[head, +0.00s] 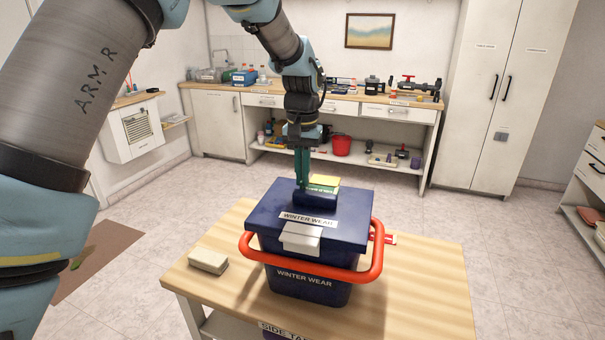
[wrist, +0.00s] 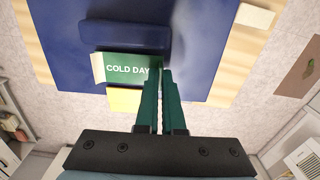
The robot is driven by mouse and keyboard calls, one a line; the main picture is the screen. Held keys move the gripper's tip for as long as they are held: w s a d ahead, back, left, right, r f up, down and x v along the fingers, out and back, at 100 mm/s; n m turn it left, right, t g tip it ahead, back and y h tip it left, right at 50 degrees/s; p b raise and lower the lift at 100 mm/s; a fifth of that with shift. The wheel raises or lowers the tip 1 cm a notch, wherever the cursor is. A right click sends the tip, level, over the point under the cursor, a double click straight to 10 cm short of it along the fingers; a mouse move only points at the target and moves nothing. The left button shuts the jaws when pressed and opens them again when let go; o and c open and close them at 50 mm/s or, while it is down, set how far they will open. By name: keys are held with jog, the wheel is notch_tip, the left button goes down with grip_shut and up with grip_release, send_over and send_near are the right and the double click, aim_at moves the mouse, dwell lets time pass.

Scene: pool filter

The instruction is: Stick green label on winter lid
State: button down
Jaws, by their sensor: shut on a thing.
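The dark blue winter lid (head: 270,207) sits on the blue "WINTER WEAR" box (head: 310,289) on the table. A raised dark blue block (head: 316,198) is on the lid's top. The green label (wrist: 122,67), printed "COLD DAY", lies close to this block, with a pale strip at its left end. It also shows in the head view (head: 323,181). My gripper (wrist: 161,75) points down at the lid, its green fingers shut on the label's right end in the wrist view. I cannot tell whether the label touches the lid.
A yellow piece (wrist: 124,99) shows beside the green label. A red-orange handle (head: 312,267) loops around the box front. A beige block (head: 208,261) lies on the wooden table (head: 425,300). The table's right side is clear. A cluttered workbench (head: 335,104) stands behind.

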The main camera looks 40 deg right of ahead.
jog(key=shift+f, duration=0.5)
dwell(1.1)
jog(key=c, duration=1)
grip_release()
jog(key=shift+o, duration=0.2)
jog(key=shift+r, duration=0.1)
notch_tip(320, 180, up, 11)
jog(key=b, duration=0.3)
jog(key=shift+a+f, duration=0.1)
jog(key=shift+f, duration=0.1)
